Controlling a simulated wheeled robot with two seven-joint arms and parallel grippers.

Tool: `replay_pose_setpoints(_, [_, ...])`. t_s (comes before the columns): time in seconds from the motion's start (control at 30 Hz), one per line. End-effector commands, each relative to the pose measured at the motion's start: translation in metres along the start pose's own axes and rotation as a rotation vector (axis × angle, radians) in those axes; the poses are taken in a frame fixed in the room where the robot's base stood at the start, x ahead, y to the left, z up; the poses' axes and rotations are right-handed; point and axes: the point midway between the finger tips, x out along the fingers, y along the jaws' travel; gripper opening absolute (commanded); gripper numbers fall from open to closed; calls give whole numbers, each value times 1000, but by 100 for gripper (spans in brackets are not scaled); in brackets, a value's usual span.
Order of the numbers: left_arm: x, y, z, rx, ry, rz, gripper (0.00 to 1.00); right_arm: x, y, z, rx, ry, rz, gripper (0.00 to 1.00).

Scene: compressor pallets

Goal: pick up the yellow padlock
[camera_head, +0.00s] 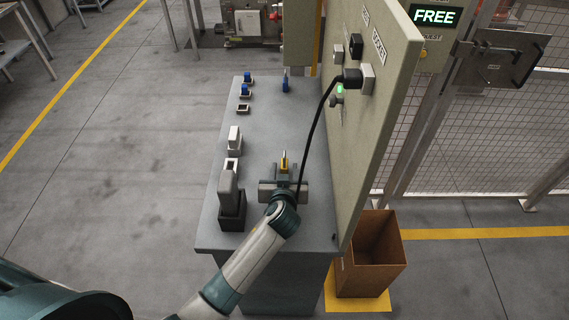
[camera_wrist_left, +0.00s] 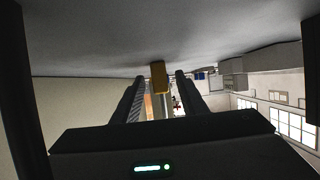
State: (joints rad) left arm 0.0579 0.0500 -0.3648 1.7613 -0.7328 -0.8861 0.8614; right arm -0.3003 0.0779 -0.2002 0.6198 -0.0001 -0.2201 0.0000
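The yellow padlock (camera_head: 284,163) stands on the grey bench top, in front of the upright panel. In the left wrist view, which looks upside down, the padlock (camera_wrist_left: 158,77) shows as a yellow block between the two dark fingers. There is a visible gap on each side of it. My left gripper (camera_head: 284,172) is open and low over the bench, with its fingers pointing at the padlock. The gripper's body hides the near part of the padlock's surroundings in the head view. My right gripper is not in view.
The upright panel (camera_head: 375,120) with a black cable (camera_head: 313,122) stands just right of my left gripper. A grey block in a dark base (camera_head: 231,211) and other holders line the bench's left side. Blue-topped items (camera_head: 245,90) stand farther back. A brown bin (camera_head: 371,270) is on the floor.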

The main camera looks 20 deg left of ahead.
Motion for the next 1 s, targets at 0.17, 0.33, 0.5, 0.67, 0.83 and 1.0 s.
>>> replay_pose_setpoints(0.17, [16, -1, 0, 3, 0, -1, 39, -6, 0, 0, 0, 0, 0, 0])
replay_pose_setpoints(0.33, [19, -1, 0, 1, 0, 0, 39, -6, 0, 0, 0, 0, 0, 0])
replay_pose_setpoints(0.5, [19, -1, 0, 1, 0, 0, 39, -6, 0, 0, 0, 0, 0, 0])
replay_pose_setpoints(0.67, [19, -1, 0, 1, 0, 0, 39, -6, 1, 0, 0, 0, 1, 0])
replay_pose_setpoints(0.83, [19, -1, 0, 1, 0, 0, 13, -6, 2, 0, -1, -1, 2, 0])
replay_pose_setpoints(1.0, [19, -1, 0, 1, 1, 0, 0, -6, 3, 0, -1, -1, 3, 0])
